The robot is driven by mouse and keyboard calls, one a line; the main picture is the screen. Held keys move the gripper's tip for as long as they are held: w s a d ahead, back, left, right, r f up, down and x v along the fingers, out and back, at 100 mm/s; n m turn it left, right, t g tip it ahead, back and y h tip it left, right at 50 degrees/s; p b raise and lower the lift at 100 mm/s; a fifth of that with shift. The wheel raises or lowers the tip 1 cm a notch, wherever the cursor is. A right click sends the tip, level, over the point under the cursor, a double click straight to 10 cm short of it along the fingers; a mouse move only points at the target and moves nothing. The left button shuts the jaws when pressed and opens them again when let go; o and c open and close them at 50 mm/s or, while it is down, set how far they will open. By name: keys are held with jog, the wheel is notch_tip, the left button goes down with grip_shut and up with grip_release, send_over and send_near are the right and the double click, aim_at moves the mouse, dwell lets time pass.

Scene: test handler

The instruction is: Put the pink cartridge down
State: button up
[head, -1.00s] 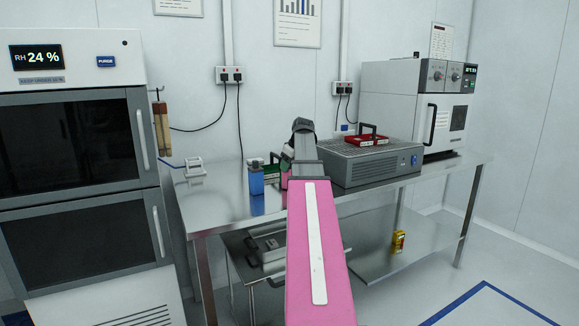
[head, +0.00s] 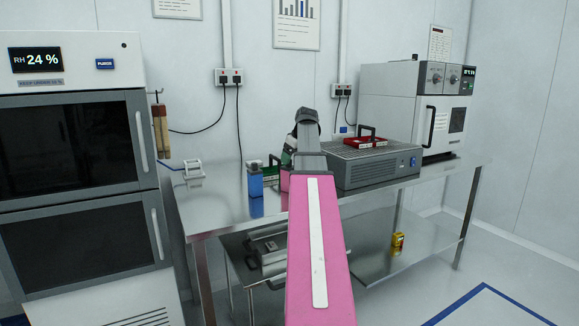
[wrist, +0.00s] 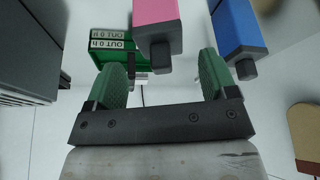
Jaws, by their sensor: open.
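The pink cartridge (head: 284,183) stands on the metal bench in the head view, mostly hidden behind my arm. In the wrist view, which is upside down, the pink cartridge (wrist: 157,18) shows its dark capped end just beyond my open fingers. My gripper (wrist: 160,72) has green fingers spread wide, with nothing held between them. In the head view my gripper (head: 289,152) is partly hidden by my wrist, above the cartridge. A blue cartridge (head: 255,181) stands to the left; it also shows in the wrist view (wrist: 236,25).
A grey slotted unit (head: 372,168) bearing a red tray (head: 366,141) stands right of my gripper. A white oven (head: 400,105) is at the far right. The bench front (head: 228,212) is bare at left.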

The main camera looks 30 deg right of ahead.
jog(key=a+v, duration=0.1)
jog(key=v, duration=0.5)
jog(key=shift+d+r, duration=0.45)
jog(key=shift+d, duration=0.05)
